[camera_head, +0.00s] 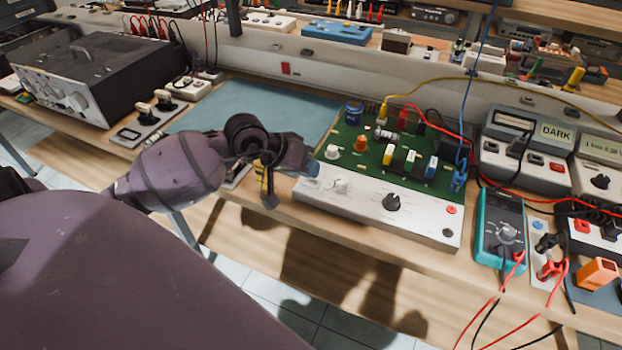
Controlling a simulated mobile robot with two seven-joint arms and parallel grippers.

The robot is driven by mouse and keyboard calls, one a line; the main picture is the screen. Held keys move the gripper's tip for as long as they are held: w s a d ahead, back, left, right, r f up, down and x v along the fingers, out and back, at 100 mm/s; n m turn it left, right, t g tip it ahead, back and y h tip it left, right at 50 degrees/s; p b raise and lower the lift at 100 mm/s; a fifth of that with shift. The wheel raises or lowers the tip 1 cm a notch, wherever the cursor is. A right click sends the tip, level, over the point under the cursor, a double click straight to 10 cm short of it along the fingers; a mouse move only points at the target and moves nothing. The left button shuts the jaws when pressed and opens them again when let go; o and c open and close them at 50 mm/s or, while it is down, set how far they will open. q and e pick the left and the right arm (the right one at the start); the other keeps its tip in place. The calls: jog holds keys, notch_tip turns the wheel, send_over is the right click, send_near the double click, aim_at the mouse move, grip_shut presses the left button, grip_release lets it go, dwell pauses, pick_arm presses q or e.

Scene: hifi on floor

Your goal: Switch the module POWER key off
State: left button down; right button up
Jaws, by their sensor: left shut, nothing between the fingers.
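The module is a long white control panel (365,213) with a green circuit board (350,160) behind it, on the wooden bench. My right gripper is out of view.
A teal multimeter (500,232) with red and black leads stands right of the module. Blue, yellow and red cables run over the board's right side. A blue-green mat (255,108) lies clear behind my left gripper. A dark instrument (95,75) stands at the left.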

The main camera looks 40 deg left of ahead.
aim_at(309, 180)
pick_arm(q)
jog(key=shift+r, duration=0.1)
jog(key=shift+r+p, duration=0.55)
jog(key=shift+r, duration=0.7)
notch_tip(309, 180, up, 2)
jog(key=shift+p, duration=0.35)
jog(key=shift+r, duration=0.7)
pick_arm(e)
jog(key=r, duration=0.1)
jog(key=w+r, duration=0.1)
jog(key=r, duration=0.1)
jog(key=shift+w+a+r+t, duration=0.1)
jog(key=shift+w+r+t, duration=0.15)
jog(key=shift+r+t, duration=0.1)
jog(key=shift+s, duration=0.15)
